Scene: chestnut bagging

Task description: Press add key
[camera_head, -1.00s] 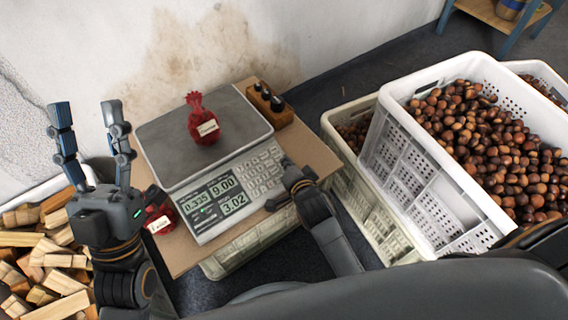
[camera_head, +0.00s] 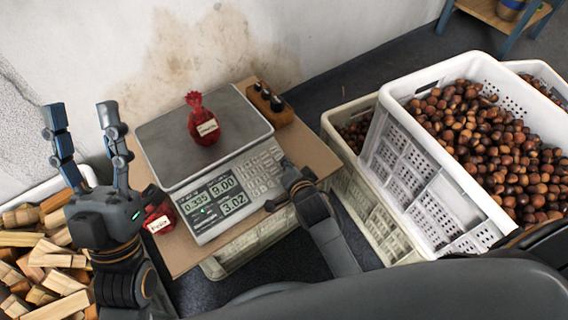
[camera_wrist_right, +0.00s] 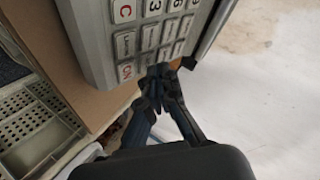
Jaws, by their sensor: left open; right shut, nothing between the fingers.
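The grey scale (camera_head: 227,192) stands on a brown board, its display reading 0.335, 9.00 and 3.02. A red net bag (camera_head: 203,122) with a white label sits upright on its plate. My right gripper (camera_head: 287,165) is shut and empty, with its tips at the right edge of the keypad (camera_head: 263,168). In the right wrist view, the shut fingertips (camera_wrist_right: 160,72) are at the lower keys of the keypad (camera_wrist_right: 150,32), partly covering them; I cannot tell whether they touch. The add key's label is not readable. My left gripper (camera_head: 84,108) is open and empty, pointing up left of the scale.
A second red bag (camera_head: 158,214) lies left of the scale's front. A wooden block with dark weights (camera_head: 266,103) stands behind right. A white crate of chestnuts (camera_head: 432,117) is at right, and a box of firewood (camera_head: 42,262) at lower left.

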